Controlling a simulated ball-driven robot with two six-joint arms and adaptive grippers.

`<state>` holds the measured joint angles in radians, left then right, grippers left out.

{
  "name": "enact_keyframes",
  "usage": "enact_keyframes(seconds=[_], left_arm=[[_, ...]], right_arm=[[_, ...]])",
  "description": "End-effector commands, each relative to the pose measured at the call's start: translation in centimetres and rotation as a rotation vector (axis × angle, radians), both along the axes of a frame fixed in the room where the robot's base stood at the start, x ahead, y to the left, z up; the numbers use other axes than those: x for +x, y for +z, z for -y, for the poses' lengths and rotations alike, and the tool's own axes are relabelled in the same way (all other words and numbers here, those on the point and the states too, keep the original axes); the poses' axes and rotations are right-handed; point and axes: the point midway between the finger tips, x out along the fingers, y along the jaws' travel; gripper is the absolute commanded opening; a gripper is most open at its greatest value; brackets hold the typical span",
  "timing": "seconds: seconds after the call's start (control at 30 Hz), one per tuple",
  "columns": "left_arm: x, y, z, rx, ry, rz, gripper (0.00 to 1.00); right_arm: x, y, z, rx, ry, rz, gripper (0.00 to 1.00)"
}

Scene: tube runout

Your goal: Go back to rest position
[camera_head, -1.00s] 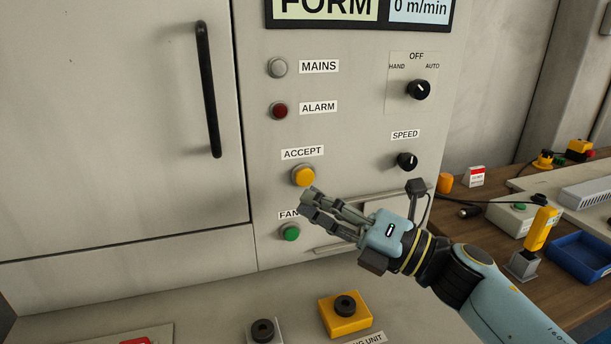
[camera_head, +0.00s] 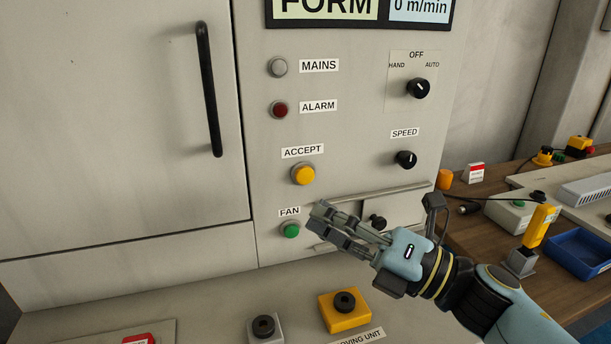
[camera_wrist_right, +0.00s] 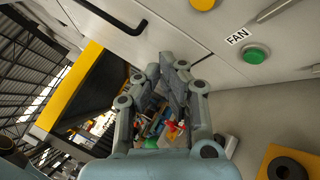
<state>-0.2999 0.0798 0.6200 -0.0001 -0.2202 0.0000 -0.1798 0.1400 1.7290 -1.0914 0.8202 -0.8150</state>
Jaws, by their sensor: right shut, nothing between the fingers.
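My right gripper (camera_head: 325,229) is shut and empty in the head view. It is in front of the grey control panel (camera_head: 340,110), to the right of the green FAN button (camera_head: 291,230) and below the yellow ACCEPT button (camera_head: 303,174). In the right wrist view the same gripper (camera_wrist_right: 165,68) shows its fingers together, with the green FAN button (camera_wrist_right: 256,54) to their right. My left gripper is not in either view.
A ledge below the panel holds a yellow box with a black knob (camera_head: 345,310) and a grey one (camera_head: 264,328). At right, a wooden bench carries a blue tray (camera_head: 579,254) and a yellow handheld device (camera_head: 539,226). A cabinet door handle (camera_head: 209,90) is at left.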

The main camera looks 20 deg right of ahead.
Motion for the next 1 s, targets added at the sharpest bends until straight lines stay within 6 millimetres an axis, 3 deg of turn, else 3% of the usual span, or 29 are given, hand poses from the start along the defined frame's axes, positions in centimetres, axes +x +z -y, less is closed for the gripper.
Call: enact_keyframes(seconds=[0.13, 0.23, 0.37, 0.47, 0.6, 0.67, 0.8, 1.0], left_arm=[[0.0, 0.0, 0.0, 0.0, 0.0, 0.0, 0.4], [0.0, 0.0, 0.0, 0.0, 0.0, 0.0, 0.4], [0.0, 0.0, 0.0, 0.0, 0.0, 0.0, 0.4], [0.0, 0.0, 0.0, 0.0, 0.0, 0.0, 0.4], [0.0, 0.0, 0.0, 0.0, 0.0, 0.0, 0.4], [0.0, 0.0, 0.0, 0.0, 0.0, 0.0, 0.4], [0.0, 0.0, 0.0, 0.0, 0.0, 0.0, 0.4], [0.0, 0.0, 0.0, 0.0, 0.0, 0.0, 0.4]], right_arm=[[0.4, 0.5, 0.7, 0.035, -0.044, -0.022, 0.0], [1.5, 1.6, 3.0, 0.144, -0.167, -0.094, 0.0], [2.6, 2.5, 8.5, 0.41, -0.419, -0.274, 0.0], [2.1, 1.6, 12.9, 0.655, -0.617, -0.453, 0.0], [-1.2, -1.9, 17.1, 0.986, -0.87, -0.737, 0.0], [-3.2, -3.6, 17.8, 1.111, -0.968, -0.864, 0.0], [-8.1, -6.8, 17.7, 1.311, -1.152, -1.114, 0.0], [-14.2, -9.2, 16.0, 1.452, -1.341, -1.375, 0.0]])
